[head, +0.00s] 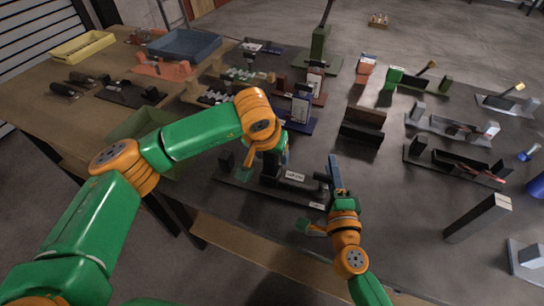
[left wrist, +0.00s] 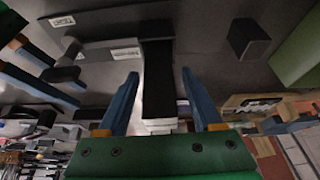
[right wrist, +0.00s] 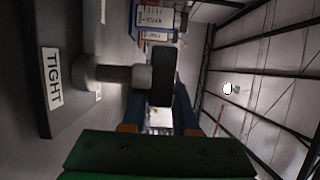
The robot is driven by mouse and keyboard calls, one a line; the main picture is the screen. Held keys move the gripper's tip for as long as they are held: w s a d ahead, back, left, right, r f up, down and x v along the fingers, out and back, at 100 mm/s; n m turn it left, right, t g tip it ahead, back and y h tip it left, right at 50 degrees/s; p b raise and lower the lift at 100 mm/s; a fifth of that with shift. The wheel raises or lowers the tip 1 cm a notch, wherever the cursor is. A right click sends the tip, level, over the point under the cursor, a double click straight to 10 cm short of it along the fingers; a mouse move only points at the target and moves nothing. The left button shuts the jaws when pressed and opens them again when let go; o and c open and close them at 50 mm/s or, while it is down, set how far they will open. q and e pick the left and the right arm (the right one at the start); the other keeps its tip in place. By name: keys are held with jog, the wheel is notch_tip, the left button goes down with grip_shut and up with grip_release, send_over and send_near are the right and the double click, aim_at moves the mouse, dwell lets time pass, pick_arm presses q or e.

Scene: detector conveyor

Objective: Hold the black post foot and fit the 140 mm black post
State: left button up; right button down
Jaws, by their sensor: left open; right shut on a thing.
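A black upright post (head: 269,170) stands on a dark labelled plate (head: 240,181) at the front table edge; it also shows in the left wrist view (left wrist: 157,80), with a pale end near my palm. My left gripper (left wrist: 163,100) is open, its blue fingers either side of the post with gaps. My right gripper (head: 335,178) is shut on a dark rounded knob-like piece (right wrist: 162,77), on a grey collar and shaft from a surface by the label TIGHT (right wrist: 52,78). I cannot tell which part is the post foot. My left arm hides part of the post in the head view.
A dark block (head: 226,160) stands at the plate's left end. Dark holders (head: 362,125) and labelled blocks (head: 300,105) stand behind. A tall dark block (head: 478,217) stands at the right. The table between it and my right gripper is clear.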

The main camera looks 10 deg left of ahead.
pick_arm(q)
jog(key=v, duration=1)
jog(key=shift+r, duration=0.3)
jog(key=shift+s, duration=0.1)
pick_arm(e)
jog(key=c, duration=0.6)
grip_release()
